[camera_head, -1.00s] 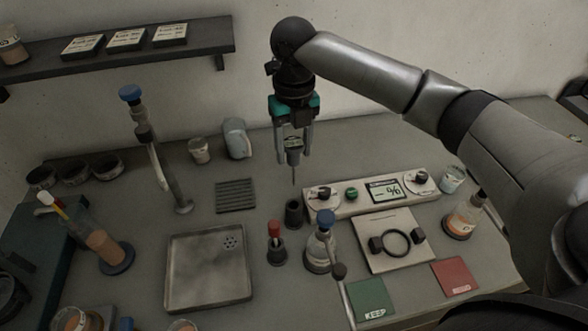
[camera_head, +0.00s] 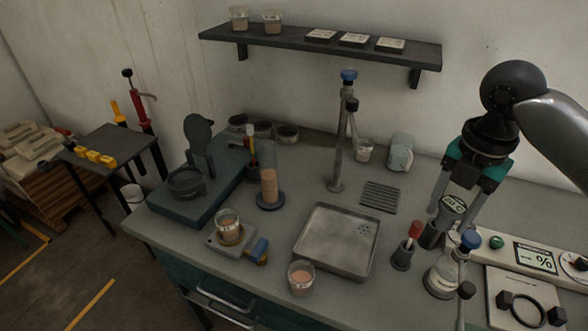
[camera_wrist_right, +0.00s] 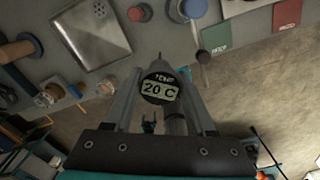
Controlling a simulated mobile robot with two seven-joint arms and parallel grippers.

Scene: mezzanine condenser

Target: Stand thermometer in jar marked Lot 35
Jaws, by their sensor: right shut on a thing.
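My right gripper (camera_head: 455,200) is shut on the thermometer (camera_head: 453,204), whose round dial reads 20 C. The dial also shows between the fingers in the right wrist view (camera_wrist_right: 160,90). The thermometer is above the bench near a black holder (camera_head: 431,236); its probe is hard to make out here. A jar of pinkish-brown stuff (camera_head: 228,228) stands on a small grey device. A similar jar (camera_head: 301,278) stands at the bench's front edge. Two more jars, left (camera_head: 239,19) and right (camera_head: 272,21), stand on the shelf. I cannot read a lot number on any jar. My left gripper is out of view.
A metal tray (camera_head: 337,241) lies mid-bench, beside a tall blue-topped tap (camera_head: 338,150). A cylinder (camera_head: 269,184) stands left of the tap. The wall shelf (camera_head: 325,43) hangs above.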

